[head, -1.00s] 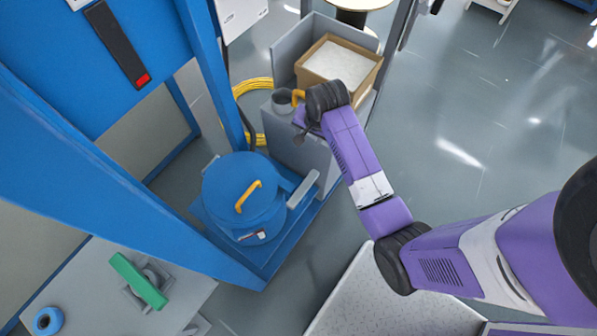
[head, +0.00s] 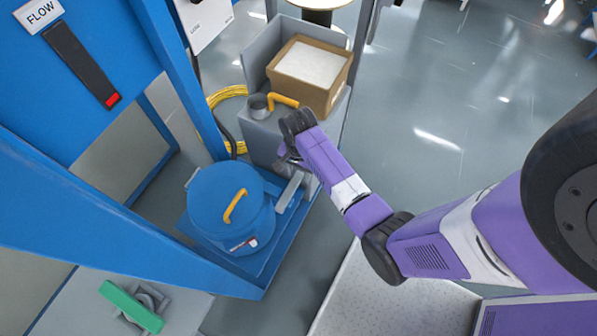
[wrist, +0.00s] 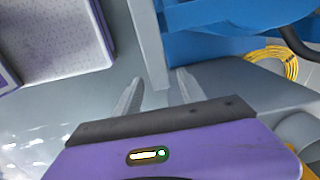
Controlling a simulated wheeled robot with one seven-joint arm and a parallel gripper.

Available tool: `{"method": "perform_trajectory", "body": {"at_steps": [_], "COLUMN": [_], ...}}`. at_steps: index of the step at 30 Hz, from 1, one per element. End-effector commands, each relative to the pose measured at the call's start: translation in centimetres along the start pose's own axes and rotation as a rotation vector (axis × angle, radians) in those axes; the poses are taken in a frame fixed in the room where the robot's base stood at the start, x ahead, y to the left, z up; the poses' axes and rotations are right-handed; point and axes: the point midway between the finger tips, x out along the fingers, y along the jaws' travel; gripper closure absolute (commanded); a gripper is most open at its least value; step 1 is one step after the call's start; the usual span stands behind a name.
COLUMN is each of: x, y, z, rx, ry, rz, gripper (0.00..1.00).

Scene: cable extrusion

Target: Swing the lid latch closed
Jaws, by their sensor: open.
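The blue round drum (head: 207,187) has a flat lid with a yellow handle (head: 235,206). A light grey bar, apparently the lid latch (head: 288,192), sticks out from the drum's right side in the head view. My gripper (head: 290,163) is just above the bar's far end, pointing down toward the drum side. In the wrist view my gripper (wrist: 160,90) is open and empty, with its two fingers spread. The pale bar (wrist: 146,40) comes down between the finger lines, and its end lies near the fingertips. I cannot tell whether they touch.
A grey cabinet stands behind my gripper, with a scoop (head: 258,106) and a cardboard box (head: 311,78) of white pellets on top. Yellow cable (head: 212,97) lies coiled behind. Open floor (head: 440,150) is at right.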

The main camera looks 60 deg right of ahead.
Motion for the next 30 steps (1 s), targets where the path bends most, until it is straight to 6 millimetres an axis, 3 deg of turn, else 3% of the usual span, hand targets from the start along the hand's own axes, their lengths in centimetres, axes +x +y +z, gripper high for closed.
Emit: {"method": "perform_trajectory", "body": {"at_steps": [8,15,30], "x": [0.11,0.1,0.09], "y": [-0.03,-0.02,0.01], "z": [-0.02,-0.01,-0.01], "rx": [0.0,0.0,-0.001], "ry": [0.001,0.001,0.0], "rz": [-0.001,-0.001,0.0], "gripper": [0.55,1.0,1.0]}}
